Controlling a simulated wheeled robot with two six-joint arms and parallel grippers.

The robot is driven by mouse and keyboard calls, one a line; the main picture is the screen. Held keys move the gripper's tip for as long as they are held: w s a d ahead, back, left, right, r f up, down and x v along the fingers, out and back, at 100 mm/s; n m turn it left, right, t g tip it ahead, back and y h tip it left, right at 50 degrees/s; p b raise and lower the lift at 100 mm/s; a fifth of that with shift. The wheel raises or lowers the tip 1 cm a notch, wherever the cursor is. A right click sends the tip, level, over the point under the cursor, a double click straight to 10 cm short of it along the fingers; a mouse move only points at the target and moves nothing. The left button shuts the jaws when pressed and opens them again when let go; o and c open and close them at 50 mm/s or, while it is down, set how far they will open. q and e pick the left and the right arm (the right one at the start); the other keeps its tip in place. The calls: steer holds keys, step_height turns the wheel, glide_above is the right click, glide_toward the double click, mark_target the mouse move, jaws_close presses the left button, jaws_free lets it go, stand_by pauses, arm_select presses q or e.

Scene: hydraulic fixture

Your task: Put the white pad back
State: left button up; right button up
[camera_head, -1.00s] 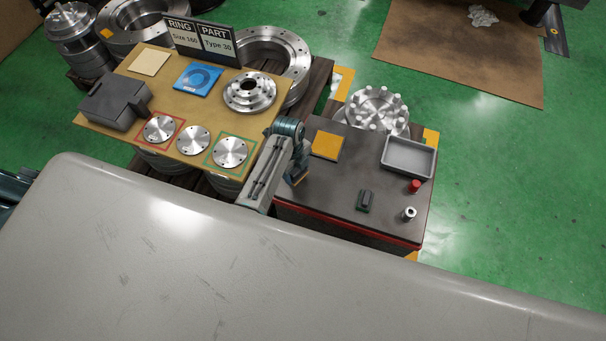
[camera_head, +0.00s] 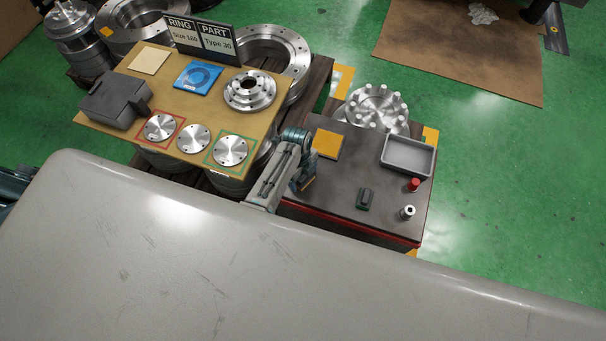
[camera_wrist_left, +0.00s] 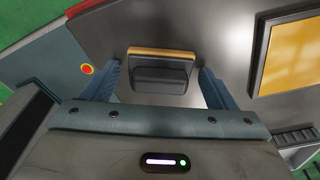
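The palest pad in sight is a cream square (camera_head: 149,61), lying flat at the far left of the tan board (camera_head: 130,92) in the head view. No clearly white pad shows. My left gripper (camera_head: 307,183) is low over the left part of the dark table. In the left wrist view its two blue fingers (camera_wrist_left: 161,88) are apart, one on each side of a dark block with an orange edge (camera_wrist_left: 161,75). The gripper is open and holds nothing that I can see. My right gripper is not in view.
A yellow pad (camera_head: 327,144) in a dark frame lies beyond the gripper. The dark table (camera_head: 335,190) also carries a grey tray (camera_head: 408,155), a small dark green-based block (camera_head: 365,198), a red-capped piece (camera_head: 413,185) and a metal cylinder (camera_head: 407,212).

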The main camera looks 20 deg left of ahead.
arm_select(q)
steer(key=shift+o, duration=0.2)
step_height(320, 180, up, 12)
steer(key=a, duration=0.1)
steer(key=shift+w+a, duration=0.2)
steer(key=shift+w, duration=0.1)
steer(key=shift+r, duration=0.1)
stand_by(0.4)
